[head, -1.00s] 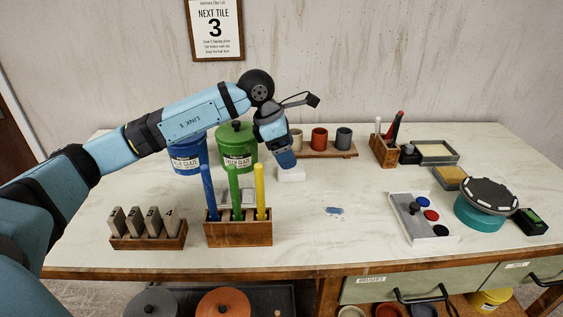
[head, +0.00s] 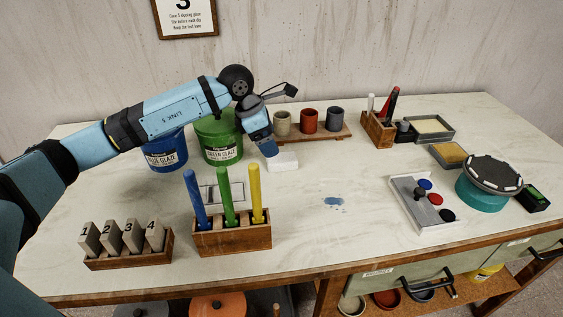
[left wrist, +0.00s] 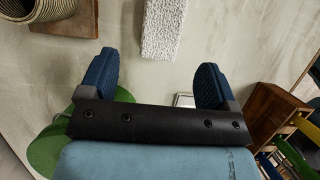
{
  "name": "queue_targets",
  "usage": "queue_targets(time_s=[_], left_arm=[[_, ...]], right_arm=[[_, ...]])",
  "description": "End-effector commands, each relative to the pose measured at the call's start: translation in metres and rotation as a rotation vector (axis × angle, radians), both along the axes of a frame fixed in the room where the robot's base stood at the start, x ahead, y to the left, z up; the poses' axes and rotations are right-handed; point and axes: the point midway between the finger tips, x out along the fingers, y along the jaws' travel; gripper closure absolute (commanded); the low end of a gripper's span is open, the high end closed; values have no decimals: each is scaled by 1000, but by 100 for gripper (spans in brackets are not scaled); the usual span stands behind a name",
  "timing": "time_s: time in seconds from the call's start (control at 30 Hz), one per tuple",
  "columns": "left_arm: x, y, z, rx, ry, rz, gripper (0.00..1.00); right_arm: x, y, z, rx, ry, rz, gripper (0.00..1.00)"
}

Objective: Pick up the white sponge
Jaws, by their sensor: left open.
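The white sponge (head: 284,162) is a pale block lying flat on the table behind the pen holder. In the left wrist view the sponge (left wrist: 163,28) has a rough, pitted surface and is cut off by the top edge. My left gripper (head: 268,151) points down close to the sponge's left end and partly overlaps it in the head view. In the left wrist view its two blue fingers (left wrist: 153,76) are apart with nothing between them, and the sponge lies ahead of the gap. I cannot tell its exact height. My right gripper is not in view.
Green (head: 219,139) and blue (head: 163,152) glaze buckets stand left of the gripper. A wooden holder (head: 232,240) with blue, green and yellow tools stands in front. Cups on a board (head: 311,134) stand behind the sponge. The table right of the sponge is clear around a blue smear (head: 333,202).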

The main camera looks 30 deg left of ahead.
Motion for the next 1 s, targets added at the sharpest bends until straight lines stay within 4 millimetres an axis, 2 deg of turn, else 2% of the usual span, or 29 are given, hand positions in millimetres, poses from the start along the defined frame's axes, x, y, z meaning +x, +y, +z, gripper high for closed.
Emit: queue_targets(time_s=[0.1,0.37,0.6,0.87,0.9,1.0], left_arm=[[3,-5,-13,0,0,0,17],[7,-11,-28,-2,0,1,17],[15,-26,-59,-2,0,1,17],[17,-27,-64,0,-1,0,17],[17,-27,-64,0,-1,0,22],[17,-27,-64,0,-1,0,45]], right_arm=[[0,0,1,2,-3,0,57],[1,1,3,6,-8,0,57],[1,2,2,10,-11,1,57],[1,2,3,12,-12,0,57],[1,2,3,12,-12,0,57],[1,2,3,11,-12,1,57]])
